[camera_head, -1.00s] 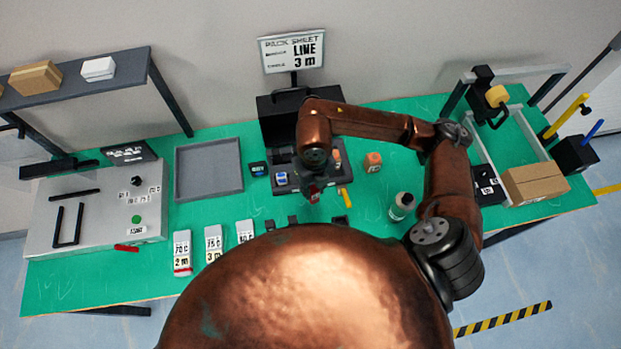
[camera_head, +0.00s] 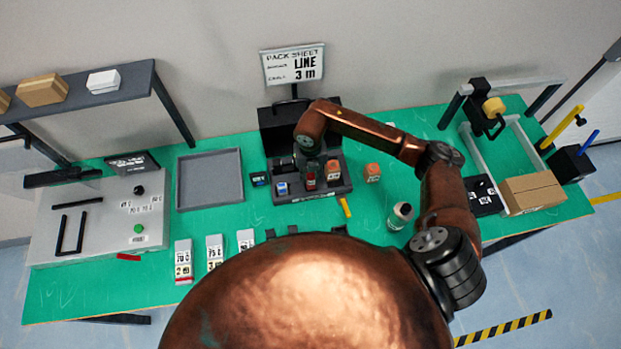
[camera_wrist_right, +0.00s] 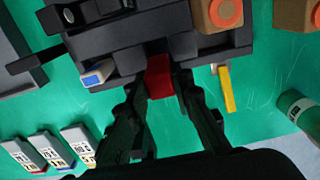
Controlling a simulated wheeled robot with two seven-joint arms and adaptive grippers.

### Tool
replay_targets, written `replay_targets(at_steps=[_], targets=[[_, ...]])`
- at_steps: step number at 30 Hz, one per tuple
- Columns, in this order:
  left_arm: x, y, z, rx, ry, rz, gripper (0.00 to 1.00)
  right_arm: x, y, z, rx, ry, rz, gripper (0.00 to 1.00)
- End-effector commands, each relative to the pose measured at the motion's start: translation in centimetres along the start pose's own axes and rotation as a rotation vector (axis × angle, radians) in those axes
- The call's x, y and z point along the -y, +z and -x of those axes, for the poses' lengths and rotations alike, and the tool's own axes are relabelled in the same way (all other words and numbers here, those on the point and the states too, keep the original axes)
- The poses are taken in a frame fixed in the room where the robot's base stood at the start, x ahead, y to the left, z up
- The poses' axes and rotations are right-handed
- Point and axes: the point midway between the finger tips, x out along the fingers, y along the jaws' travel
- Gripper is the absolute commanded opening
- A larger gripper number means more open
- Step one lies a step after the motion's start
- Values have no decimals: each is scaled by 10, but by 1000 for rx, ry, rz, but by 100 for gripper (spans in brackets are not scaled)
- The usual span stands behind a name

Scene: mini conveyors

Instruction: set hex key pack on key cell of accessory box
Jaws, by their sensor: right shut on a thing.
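The dark accessory box (camera_head: 340,190) stands open at the back middle of the green table, with a blue-and-white item (camera_head: 282,188) in its front left cell and an orange-faced block (camera_head: 333,170) at its right. My right gripper (camera_head: 309,172) points down over the box's front middle, shut on the red hex key pack (camera_head: 310,182). In the right wrist view the red pack (camera_wrist_right: 159,77) sits between the fingertips (camera_wrist_right: 160,88), against the dark box (camera_wrist_right: 115,40). Whether it touches the cell floor cannot be told. My left gripper is not in view.
An orange-faced block (camera_head: 372,172) and a yellow stick (camera_head: 345,207) lie right of the box. A grey tray (camera_head: 210,180) is on the left, a bottle (camera_head: 400,215) at front right. Several labelled packs (camera_head: 214,250) stand at the front left.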

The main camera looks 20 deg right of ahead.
Motion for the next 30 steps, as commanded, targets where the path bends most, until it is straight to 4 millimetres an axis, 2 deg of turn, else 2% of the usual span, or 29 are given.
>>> replay_targets(at_steps=[8,14,25,26,30], targets=[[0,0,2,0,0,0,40,1,12,-16,-2,0,0,0],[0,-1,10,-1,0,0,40,1,11,-41,-2,1,0,0],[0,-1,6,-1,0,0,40,1,12,-48,0,1,1,0],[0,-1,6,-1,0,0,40,1,11,-48,0,1,1,22],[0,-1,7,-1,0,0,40,1,11,-47,0,1,1,32]])
